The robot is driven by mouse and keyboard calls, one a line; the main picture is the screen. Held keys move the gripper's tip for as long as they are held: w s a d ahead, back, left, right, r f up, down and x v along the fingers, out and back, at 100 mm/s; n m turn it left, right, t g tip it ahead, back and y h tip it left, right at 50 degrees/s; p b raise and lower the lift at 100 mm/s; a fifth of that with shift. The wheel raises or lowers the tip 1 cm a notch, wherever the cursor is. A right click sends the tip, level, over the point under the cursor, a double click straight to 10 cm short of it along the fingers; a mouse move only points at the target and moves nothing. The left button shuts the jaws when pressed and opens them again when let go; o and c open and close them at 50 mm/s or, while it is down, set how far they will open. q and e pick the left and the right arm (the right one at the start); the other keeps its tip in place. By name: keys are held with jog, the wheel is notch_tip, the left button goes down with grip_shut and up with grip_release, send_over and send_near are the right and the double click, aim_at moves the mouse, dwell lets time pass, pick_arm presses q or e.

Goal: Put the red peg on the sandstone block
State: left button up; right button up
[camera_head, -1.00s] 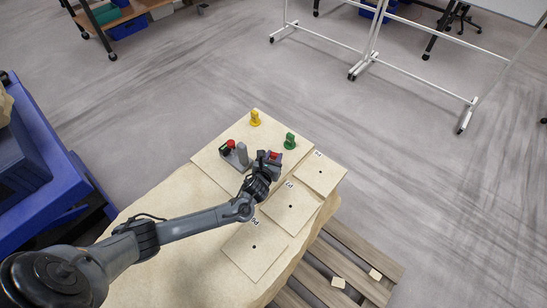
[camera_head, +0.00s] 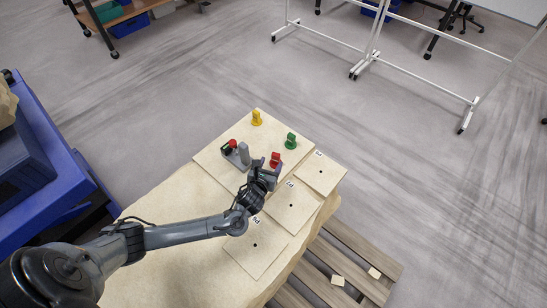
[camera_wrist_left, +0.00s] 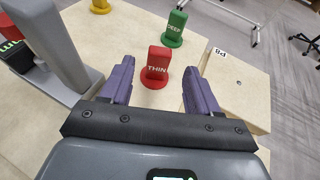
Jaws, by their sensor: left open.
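The red peg (camera_head: 275,159), marked THIN, stands upright on a pale board (camera_head: 215,163). In the left wrist view the red peg (camera_wrist_left: 157,68) shows between my finger tips but beyond them, apart from both. My left gripper (camera_head: 270,171) is open and empty, just on the near side of the peg. Its two purple fingers (camera_wrist_left: 158,76) are spread wide in the wrist view. The large sandy block (camera_head: 150,203) lies under the board and the square slabs; I cannot tell if this is the sandstone block named. My right gripper is not in view.
A green peg (camera_head: 290,141), marked DEEP, and a yellow peg (camera_head: 256,118) stand behind the red one. A grey post device (camera_head: 243,153) with a red-topped part stands left of my gripper. Labelled slabs (camera_head: 320,172) with dark holes lie at right.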

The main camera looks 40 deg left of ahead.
pick_arm(q)
jog(key=s+d+n+g, duration=0.1)
jog(key=s+d+n, duration=0.1)
jog(key=s+d, duration=0.1)
jog(key=s+d+n+g+h+p, duration=0.1)
jog(key=s+d+n, duration=0.2)
jog(key=s+d+n+h, duration=0.1)
jog(key=s+d+n, duration=0.1)
jog(key=s+d, duration=0.1)
jog(key=shift+s+d+r+n+g, duration=0.2)
jog(key=shift+s+r+n+g, duration=0.1)
jog(key=shift+s+g, duration=0.15)
jog(key=s+d+r+n+g+h, duration=0.1)
jog(key=s+d+r+n+g, duration=0.1)
jog(key=s+n, duration=0.7)
jog(key=s+d+r+n+g+h, duration=0.2)
jog(key=s+r+n+g, duration=0.2)
jog(key=s+n, duration=0.5)
jog(key=r+n, duration=0.1)
jog(key=n, duration=0.3)
jog(key=shift+d+r, duration=0.2)
jog(key=shift+d, duration=0.05)
jog(key=shift+g, duration=0.25)
